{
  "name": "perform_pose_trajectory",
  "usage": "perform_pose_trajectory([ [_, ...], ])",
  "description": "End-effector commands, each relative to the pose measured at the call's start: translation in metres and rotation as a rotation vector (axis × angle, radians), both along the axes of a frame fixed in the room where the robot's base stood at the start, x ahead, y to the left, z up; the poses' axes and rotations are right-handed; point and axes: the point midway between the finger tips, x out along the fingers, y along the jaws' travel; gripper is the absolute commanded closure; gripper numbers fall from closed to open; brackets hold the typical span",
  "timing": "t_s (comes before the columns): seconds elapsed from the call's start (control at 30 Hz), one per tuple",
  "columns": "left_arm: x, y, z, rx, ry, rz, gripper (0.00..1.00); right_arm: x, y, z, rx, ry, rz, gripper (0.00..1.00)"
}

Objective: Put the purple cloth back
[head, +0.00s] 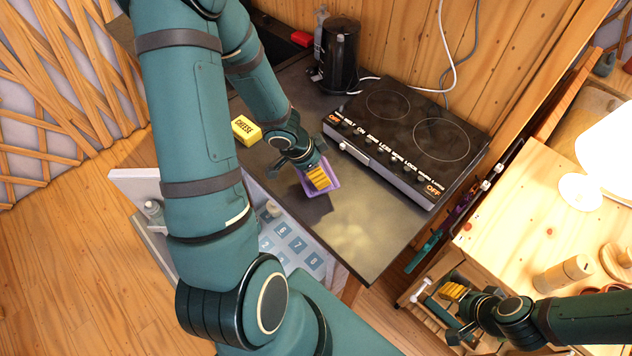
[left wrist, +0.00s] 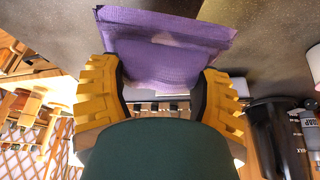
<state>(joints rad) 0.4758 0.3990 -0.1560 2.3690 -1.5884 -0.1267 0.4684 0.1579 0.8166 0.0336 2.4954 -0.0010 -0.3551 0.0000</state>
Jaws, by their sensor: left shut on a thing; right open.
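The purple cloth (head: 331,186) shows over the dark counter (head: 345,240) in front of the cooktop. My left gripper (head: 318,178) is shut on the purple cloth, its yellow fingers over it. In the left wrist view the cloth (left wrist: 165,50) spreads flat beyond the two yellow fingers (left wrist: 160,92). I cannot tell whether the cloth touches the counter. My right gripper (head: 453,291) is open at the lower right, by the side of the wooden table, away from the cloth.
A black two-plate cooktop (head: 410,135) and a black kettle (head: 340,55) stand at the back of the counter. A yellow cheese box (head: 246,130) is left of my gripper. A white panel with numbered blue squares (head: 292,246) is below the counter's front edge. The counter's front right is clear.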

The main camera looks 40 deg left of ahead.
Motion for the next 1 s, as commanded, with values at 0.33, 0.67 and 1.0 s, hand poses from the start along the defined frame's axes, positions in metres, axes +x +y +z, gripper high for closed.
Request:
perform_pose_trajectory([
  [0.33,0.000,0.000,-0.026,0.003,-0.001,0.000,0.72,-0.001,0.000,-0.018,-0.002,0.001,-0.002,0.56],
  [0.67,0.000,0.000,-0.052,0.002,0.000,0.000,0.72,0.000,0.001,-0.043,-0.004,0.000,-0.004,0.56],
  [1.0,0.000,0.000,-0.063,0.003,-0.001,0.000,0.72,0.001,0.002,-0.055,-0.007,0.000,-0.006,0.56],
])
